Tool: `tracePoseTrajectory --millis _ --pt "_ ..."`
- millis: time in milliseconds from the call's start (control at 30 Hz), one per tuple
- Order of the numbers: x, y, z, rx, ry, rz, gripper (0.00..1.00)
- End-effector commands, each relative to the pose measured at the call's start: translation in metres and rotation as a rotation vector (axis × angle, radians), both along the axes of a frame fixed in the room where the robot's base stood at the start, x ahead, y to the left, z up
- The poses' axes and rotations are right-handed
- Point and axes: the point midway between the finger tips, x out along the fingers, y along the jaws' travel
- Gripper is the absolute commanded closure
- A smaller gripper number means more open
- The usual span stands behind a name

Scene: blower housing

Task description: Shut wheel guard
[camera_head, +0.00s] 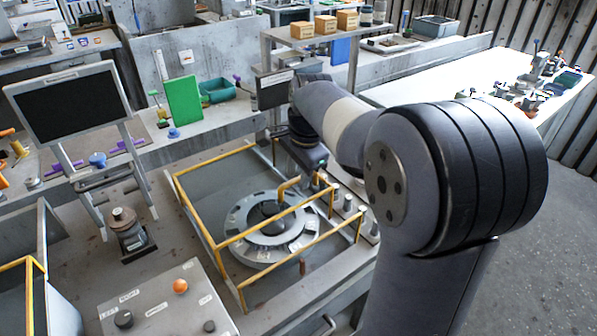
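The wheel guard (228,240) is a yellow tube frame in the middle of the view. Its bars cross above a round grey wheel (243,240) with labelled segments, set in a grey recessed housing. I cannot tell for sure how far the guard stands open. A bent yellow bar (288,184) rises by the wheel's far side. My gripper (318,172) is at the far end of my arm, near the housing's back right corner, close to this yellow bar. Its fingers are small and mostly hidden, so contact and opening do not show.
A control panel (165,308) with an orange knob stands in front. A black screen (68,103) on a stand and a small vise-like device (126,230) are at left. A green board (184,102) stands behind. A low shelf (283,40) carries boxes. Floor is clear at right.

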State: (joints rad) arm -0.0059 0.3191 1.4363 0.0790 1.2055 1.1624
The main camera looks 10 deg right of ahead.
Motion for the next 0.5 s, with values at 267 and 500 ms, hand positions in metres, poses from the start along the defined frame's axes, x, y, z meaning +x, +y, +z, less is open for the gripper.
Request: tracePoseTrajectory --millis 267,500 --pt "0.0001 -0.0001 0.0004 0.000 0.000 0.000 0.84" --pt "0.0001 -0.0002 0.0005 0.000 0.000 0.000 1.00"
